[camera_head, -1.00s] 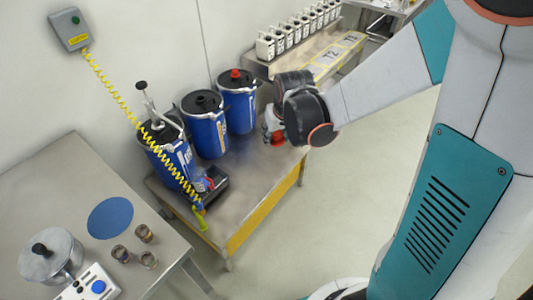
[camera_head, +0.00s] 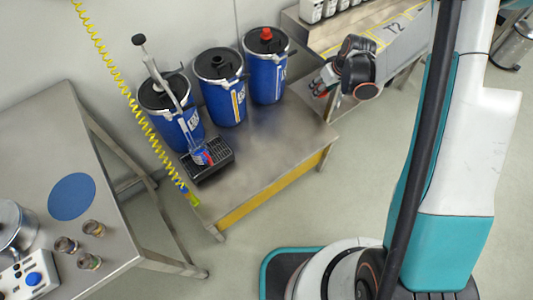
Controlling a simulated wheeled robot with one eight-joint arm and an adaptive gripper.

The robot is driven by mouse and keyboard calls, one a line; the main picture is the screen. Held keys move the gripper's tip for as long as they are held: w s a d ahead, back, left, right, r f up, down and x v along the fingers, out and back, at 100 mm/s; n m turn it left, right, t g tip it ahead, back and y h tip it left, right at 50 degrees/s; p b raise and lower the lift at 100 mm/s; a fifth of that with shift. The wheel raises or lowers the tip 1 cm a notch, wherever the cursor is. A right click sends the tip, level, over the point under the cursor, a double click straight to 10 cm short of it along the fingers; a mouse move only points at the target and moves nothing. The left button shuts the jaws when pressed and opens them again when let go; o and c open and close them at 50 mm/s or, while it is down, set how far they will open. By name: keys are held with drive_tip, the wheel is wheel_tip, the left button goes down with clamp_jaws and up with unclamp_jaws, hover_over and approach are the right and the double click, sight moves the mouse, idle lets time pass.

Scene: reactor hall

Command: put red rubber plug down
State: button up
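My gripper (camera_head: 321,84) is at the upper right, over the right end of the steel table. Small red patches show at its fingers. I cannot tell if they are a held red plug or part of the fingers. A red plug-like piece (camera_head: 266,34) sits upright on the lid of the right blue drum (camera_head: 266,76). My gripper is apart from that drum, to its right and nearer. The middle blue drum (camera_head: 226,100) has a black piece on its lid. The left blue drum (camera_head: 174,122) carries a pump.
The drums stand at the back of the steel table (camera_head: 262,150), whose front and right parts are clear. A black grated tray (camera_head: 215,165) with a red-and-blue item is at its left. A side bench (camera_head: 120,215) holds several small jars. A yellow coiled cord (camera_head: 125,100) hangs at left.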

drive_tip(key=w+f+n+b, duration=0.1)
drive_tip(key=f+b, duration=0.1)
drive_tip(key=f, duration=0.8)
drive_tip(key=w+f+n+y+b, duration=0.1)
drive_tip(key=f+n+b, duration=0.1)
drive_tip(key=f, duration=0.9)
drive_tip(key=w+f+n+g+b, duration=0.1)
drive_tip(key=f+b, duration=0.1)
drive_tip(key=f, duration=0.8)
drive_tip(key=shift+w+d+f+n+b, duration=0.1)
drive_tip(key=shift+w+f+n+b, duration=0.15)
drive_tip(key=shift+w+n+b, duration=0.1)
drive_tip(key=shift+f+b, duration=0.95)
drive_tip(key=shift+f, duration=1.75)
drive_tip(key=shift+r, duration=0.1)
drive_tip(key=o, duration=1.1)
drive_tip(key=shift+c, duration=0.2)
